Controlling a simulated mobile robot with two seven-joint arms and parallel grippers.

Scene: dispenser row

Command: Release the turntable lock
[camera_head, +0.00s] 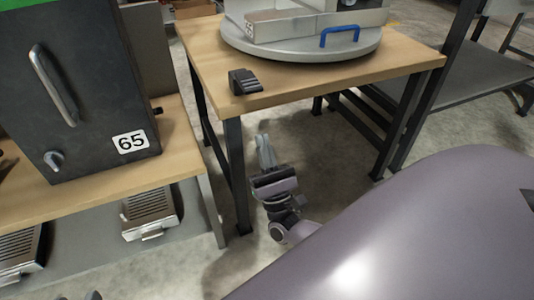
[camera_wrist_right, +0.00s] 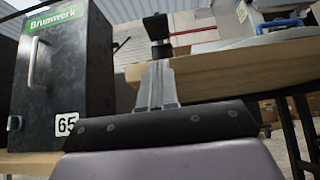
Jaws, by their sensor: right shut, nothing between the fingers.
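The round grey turntable (camera_head: 300,48) sits on a wooden table (camera_head: 400,66) at the top of the head view. A black block-like part (camera_head: 243,82), which looks like the lock, is at the table's front left corner. It also shows above the fingers in the right wrist view (camera_wrist_right: 157,28). My right gripper (camera_head: 263,142) is below and in front of the table edge, apart from the black part, fingers pointing up toward it. Its fingers (camera_wrist_right: 157,75) are together and empty.
A dark cabinet numbered 65 (camera_head: 88,80) with a silver handle stands on a wooden bench at left. A blue handle (camera_head: 340,36) is at the turntable's front. Table legs stand near my right gripper. Bare floor shows beneath the table.

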